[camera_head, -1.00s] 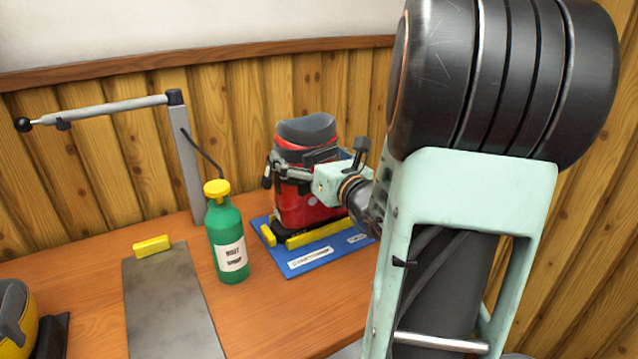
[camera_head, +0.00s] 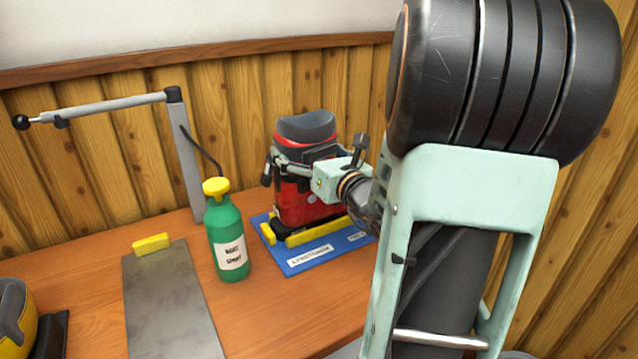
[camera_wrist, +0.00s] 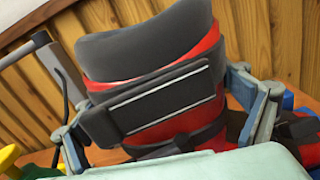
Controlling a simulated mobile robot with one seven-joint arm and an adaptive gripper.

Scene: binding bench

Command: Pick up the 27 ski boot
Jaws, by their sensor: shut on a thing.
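A red ski boot (camera_head: 304,196) with a dark grey cuff stands upright on a blue mat (camera_head: 298,261) with yellow blocks, at the back of the bench. No size number is readable on it. My gripper (camera_head: 311,165) reaches in from the right and is shut on the boot's upper shaft. In the wrist view the boot (camera_wrist: 150,65) fills the middle, with a finger of my gripper (camera_wrist: 172,125) on each side of the shaft. The boot's lower part is hidden there by the gripper body.
A green spray bottle (camera_head: 230,240) with a yellow cap stands left of the mat. A grey metal plate (camera_head: 170,300) lies further left, below a grey post with a horizontal arm (camera_head: 110,107). A yellow boot (camera_head: 14,315) is partly in view at the left edge. Wooden walls are close behind and right.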

